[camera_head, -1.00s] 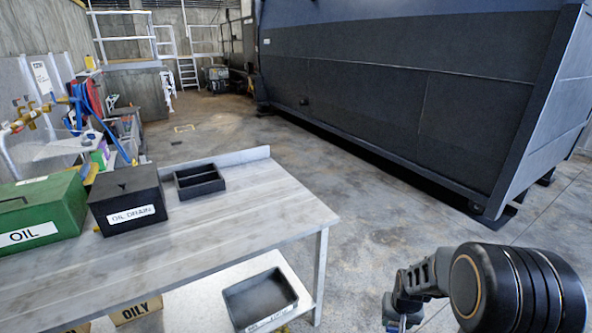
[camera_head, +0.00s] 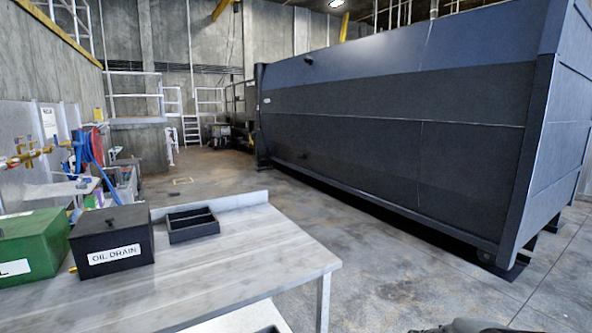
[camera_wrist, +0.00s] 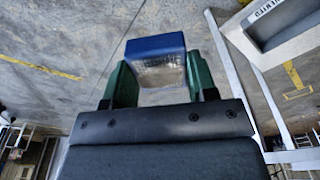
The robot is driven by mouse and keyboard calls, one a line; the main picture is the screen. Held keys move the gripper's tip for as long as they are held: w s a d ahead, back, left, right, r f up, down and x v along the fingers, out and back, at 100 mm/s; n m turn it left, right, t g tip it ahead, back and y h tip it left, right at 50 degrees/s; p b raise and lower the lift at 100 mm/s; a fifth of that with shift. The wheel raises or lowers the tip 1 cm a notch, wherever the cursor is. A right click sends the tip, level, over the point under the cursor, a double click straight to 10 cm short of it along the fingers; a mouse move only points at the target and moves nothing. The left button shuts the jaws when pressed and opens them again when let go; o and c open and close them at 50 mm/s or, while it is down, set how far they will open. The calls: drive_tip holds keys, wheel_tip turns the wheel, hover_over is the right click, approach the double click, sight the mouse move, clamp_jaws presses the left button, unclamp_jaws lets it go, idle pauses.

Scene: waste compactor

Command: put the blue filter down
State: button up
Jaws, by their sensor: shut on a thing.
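The blue filter (camera_wrist: 156,45) shows in the wrist view, with a blue top band and a silvery, shiny body. My gripper (camera_wrist: 158,80) is shut on it, with one green finger on each side. The filter is held in the air, with the concrete floor seen beyond it. In the head view neither the gripper nor the filter shows; only a dark bit of my arm appears at the bottom edge.
A grey workbench (camera_head: 262,247) stands at the left. It bears a green box (camera_head: 35,245), a black OIL DRAIN box (camera_head: 112,241) and a black divided tray (camera_head: 193,224). A grey tray (camera_wrist: 278,28) shows at the upper right in the wrist view. A large dark compactor (camera_head: 400,140) stands behind open floor.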

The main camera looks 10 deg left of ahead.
drive_tip(key=shift+w, duration=0.35)
drive_tip(key=p, duration=0.3)
drive_tip(key=s+p, duration=0.1)
drive_tip(key=p, duration=0.2)
drive_tip(key=s+p, duration=0.1)
drive_tip(key=p, duration=0.2)
drive_tip(key=shift+s+d+r, duration=0.15)
drive_tip(key=shift+s+d, duration=0.05)
drive_tip(key=shift+s, duration=0.15)
